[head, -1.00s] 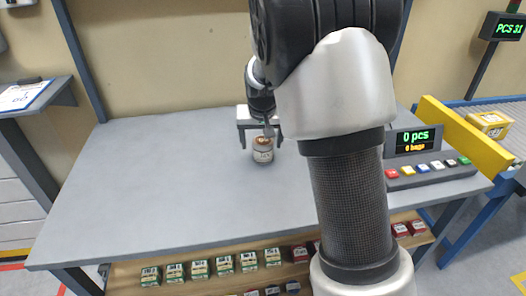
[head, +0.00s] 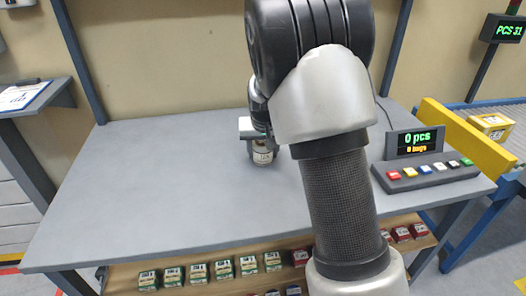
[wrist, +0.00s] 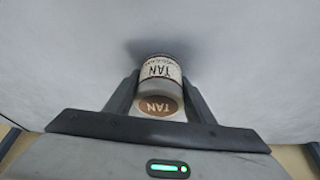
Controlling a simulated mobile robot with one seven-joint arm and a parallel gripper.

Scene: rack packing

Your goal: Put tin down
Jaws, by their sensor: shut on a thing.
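The tin (head: 262,157) is a small round can with a pale label and a brown lid. In the wrist view the tin (wrist: 160,75) shows "TAN" on its lid and side. My gripper (head: 260,145) is over the middle of the grey table (head: 150,180), pointing down. In the wrist view its two fingers (wrist: 160,100) are on either side of the tin, shut on it. The tin is at or very near the table top; I cannot tell whether its base touches. My arm hides part of the gripper in the head view.
A counter display (head: 412,141) with a row of coloured buttons (head: 425,172) stands at the table's right. Several small boxes (head: 200,272) line a shelf below the front edge. A conveyor with a yellow side (head: 465,137) is at the right. The table's left is clear.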

